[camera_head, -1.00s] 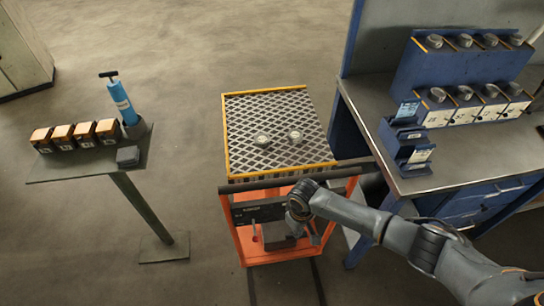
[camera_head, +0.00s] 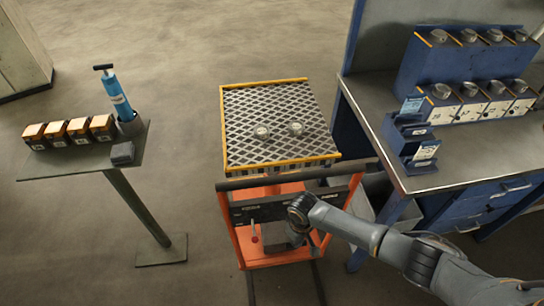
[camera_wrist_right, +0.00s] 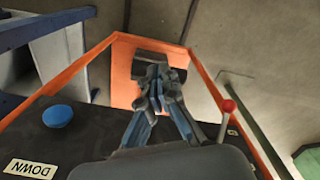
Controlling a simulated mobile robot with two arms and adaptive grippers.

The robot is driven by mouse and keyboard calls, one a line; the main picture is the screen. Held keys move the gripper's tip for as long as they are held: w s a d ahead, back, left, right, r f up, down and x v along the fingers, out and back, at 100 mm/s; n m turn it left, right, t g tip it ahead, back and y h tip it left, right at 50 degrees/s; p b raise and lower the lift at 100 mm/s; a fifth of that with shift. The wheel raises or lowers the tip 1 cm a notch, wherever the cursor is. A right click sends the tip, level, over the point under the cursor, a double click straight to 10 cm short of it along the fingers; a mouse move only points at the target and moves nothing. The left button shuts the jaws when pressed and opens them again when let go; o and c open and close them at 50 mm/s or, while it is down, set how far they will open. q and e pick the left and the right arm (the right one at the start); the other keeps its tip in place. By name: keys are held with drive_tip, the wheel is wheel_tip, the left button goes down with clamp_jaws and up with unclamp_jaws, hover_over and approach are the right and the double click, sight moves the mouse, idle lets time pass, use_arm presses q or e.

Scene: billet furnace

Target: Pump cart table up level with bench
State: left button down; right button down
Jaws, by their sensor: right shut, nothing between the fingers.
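The orange cart (camera_head: 238,240) stands in the middle with its grid-patterned, yellow-edged table (camera_head: 250,105) raised above the frame. Two small grey round pieces lie on the table. The blue bench (camera_head: 395,170) stands to the right; I cannot tell whether the two tops are exactly level. My right gripper (camera_head: 299,240) reaches down at the cart's front, below the handle bar (camera_head: 245,184), mostly hidden by its wrist. In the right wrist view the gripper (camera_wrist_right: 158,75) is shut and empty, its tips over a dark block (camera_wrist_right: 150,47), possibly a pedal; contact is unclear. My left gripper is not in view.
Beside the gripper are a red-knobbed lever (camera_wrist_right: 228,106), a blue button (camera_wrist_right: 57,116) and a DOWN label (camera_wrist_right: 30,168). A side stand (camera_head: 75,165) with several blocks and a blue pump-like tool (camera_head: 117,95) is at left. Floor between stand and cart is clear.

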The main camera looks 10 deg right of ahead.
drive_tip(key=shift+s, duration=0.2)
drive_tip(key=r+p, duration=0.6)
drive_tip(key=shift+w, duration=0.3)
wheel_tip(320, 180, up, 2)
drive_tip(key=shift+w+r+p, duration=0.1)
drive_tip(key=shift+w+p, duration=0.05)
drive_tip(key=shift+p, duration=0.2)
idle(0.4)
drive_tip(key=s+r, duration=0.2)
drive_tip(key=r, duration=0.1)
drive_tip(key=s+r, duration=0.1)
drive_tip(key=r, duration=0.1)
idle(0.4)
